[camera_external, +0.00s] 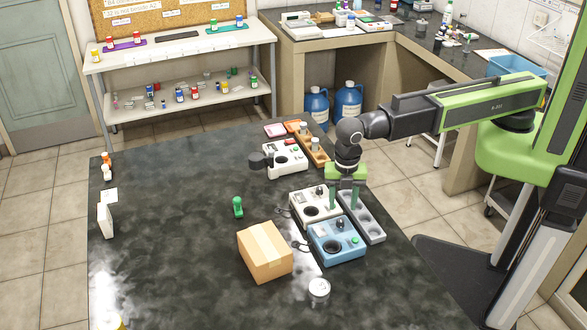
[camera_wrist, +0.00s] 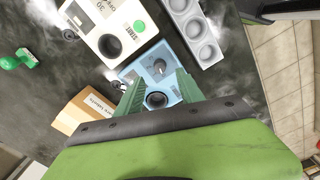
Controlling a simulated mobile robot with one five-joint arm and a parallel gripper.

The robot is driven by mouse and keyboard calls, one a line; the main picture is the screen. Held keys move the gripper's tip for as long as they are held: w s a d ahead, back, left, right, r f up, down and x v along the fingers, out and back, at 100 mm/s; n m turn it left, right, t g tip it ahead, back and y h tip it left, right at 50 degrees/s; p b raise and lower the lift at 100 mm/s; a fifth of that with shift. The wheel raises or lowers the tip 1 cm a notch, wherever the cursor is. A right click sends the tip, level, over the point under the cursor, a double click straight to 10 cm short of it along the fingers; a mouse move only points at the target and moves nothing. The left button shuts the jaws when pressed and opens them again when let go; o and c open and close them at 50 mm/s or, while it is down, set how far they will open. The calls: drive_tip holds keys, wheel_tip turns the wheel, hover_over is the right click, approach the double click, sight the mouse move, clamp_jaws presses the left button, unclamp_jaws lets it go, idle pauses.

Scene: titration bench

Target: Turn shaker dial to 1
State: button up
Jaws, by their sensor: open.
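Two boxy devices with a round dark well and a knob stand side by side on the dark bench, one white (camera_external: 300,199) and one blue (camera_external: 322,253). I cannot read which one is the shaker. The blue device's dark dial (camera_external: 340,224) is near its back edge; it also shows in the wrist view (camera_wrist: 160,66). My gripper (camera_external: 345,205) is open and empty, pointing down above the devices' right side. In the wrist view its green fingers (camera_wrist: 157,88) appear either side of the blue device's dial and well, apart from the dial. The dial's setting is too small to read.
A grey tray with round wells (camera_external: 369,224) lies right of the devices. A cardboard box (camera_external: 265,252) stands left of the blue device, with a green object (camera_external: 238,207) behind it. Another white device (camera_external: 285,164) stands farther back. The bench's left part is mostly clear.

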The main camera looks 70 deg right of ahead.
sight(341, 220)
wheel_tip(341, 220, down, 6)
drive_tip(key=b, duration=0.4)
drive_tip(key=shift+f+b, duration=0.2)
drive_tip(key=shift+b, duration=0.2)
drive_tip(key=shift+r, duration=0.1)
clamp_jaws()
